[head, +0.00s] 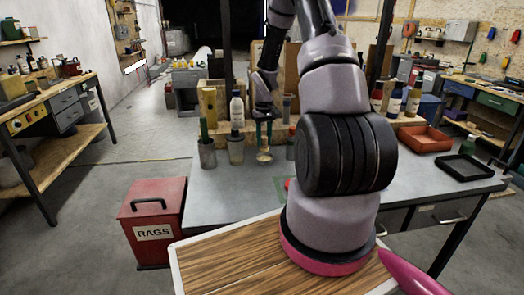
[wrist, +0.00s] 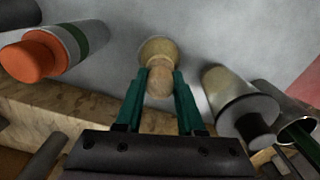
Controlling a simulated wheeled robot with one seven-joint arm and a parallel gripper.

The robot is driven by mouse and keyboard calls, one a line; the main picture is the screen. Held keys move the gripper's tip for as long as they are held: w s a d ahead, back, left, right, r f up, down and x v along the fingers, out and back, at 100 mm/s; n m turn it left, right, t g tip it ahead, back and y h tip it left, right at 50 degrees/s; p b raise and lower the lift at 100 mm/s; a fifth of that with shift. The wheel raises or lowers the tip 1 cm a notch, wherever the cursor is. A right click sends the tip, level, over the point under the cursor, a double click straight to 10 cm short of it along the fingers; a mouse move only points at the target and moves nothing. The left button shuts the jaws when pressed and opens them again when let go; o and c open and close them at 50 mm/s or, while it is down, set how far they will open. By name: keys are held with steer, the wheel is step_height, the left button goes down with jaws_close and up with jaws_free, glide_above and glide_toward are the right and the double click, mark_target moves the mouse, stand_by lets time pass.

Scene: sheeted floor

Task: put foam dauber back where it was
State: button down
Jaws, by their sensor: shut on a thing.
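The foam dauber (wrist: 160,80) has a round wooden knob and a wider tan end; the wrist view looks along it. My gripper (wrist: 160,88) is shut on it, with a green finger on either side of the knob. In the head view my gripper (head: 264,137) points down over the grey table (head: 222,190), with the dauber (head: 264,156) below the fingers. I cannot tell whether its tan end touches the tabletop. A green outline (head: 278,186) shows on the table, partly hidden by my arm.
In the wrist view an orange-capped bottle (wrist: 45,52) and a container (wrist: 232,95) flank my gripper. Trays (head: 425,139) (head: 461,168) lie right.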

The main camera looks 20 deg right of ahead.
mark_target(265, 148)
steer(key=shift+d+f, duration=0.1)
steer(key=shift+f, duration=2)
steer(key=c, duration=0.5)
jaws_free()
steer(key=shift+f, duration=0.15)
